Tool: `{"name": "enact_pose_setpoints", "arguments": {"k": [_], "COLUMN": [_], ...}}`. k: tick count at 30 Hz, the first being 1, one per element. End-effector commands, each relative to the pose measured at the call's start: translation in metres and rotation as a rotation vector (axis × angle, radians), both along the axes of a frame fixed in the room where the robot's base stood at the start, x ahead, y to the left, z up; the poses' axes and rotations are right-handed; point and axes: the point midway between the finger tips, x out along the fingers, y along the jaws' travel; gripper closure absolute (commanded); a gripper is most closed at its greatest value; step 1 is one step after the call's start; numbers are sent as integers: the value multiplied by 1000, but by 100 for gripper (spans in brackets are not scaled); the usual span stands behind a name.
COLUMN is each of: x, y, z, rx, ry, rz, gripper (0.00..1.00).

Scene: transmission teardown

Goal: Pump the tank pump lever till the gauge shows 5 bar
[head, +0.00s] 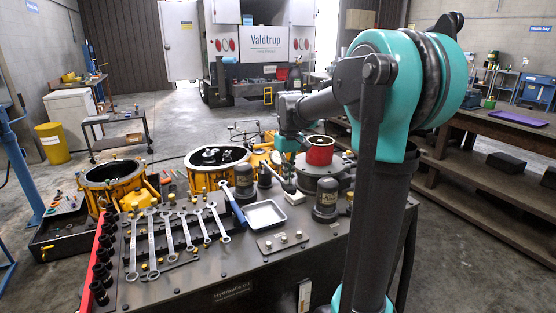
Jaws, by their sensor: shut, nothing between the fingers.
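My arm reaches over the dark bench, with its teal wrist above the middle of it. My gripper (287,172) points down below the wrist, small and partly lost against the parts behind it; it is shut with nothing in it. A small pale fitting (291,190) is just under it; I cannot tell whether they touch. I cannot clearly make out the pump lever or the gauge. The bench front (240,294) carries the words "Hydraulic oil".
Several wrenches (170,232) lie on the bench's left. A white tray (264,214), a blue-handled tool (233,204) and two dark domed cylinders (326,201) (244,182) crowd the middle. A red cylinder (320,151) stands behind. Yellow housings (112,184) stand further back left.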

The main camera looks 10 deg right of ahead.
Motion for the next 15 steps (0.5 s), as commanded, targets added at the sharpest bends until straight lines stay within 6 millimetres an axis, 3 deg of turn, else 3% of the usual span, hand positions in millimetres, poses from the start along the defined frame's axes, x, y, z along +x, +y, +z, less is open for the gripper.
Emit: {"name": "enact_pose_setpoints", "arguments": {"k": [15], "x": [-1], "y": [0], "z": [55], "rx": [0], "ry": [1], "rz": [0], "gripper": [100]}}
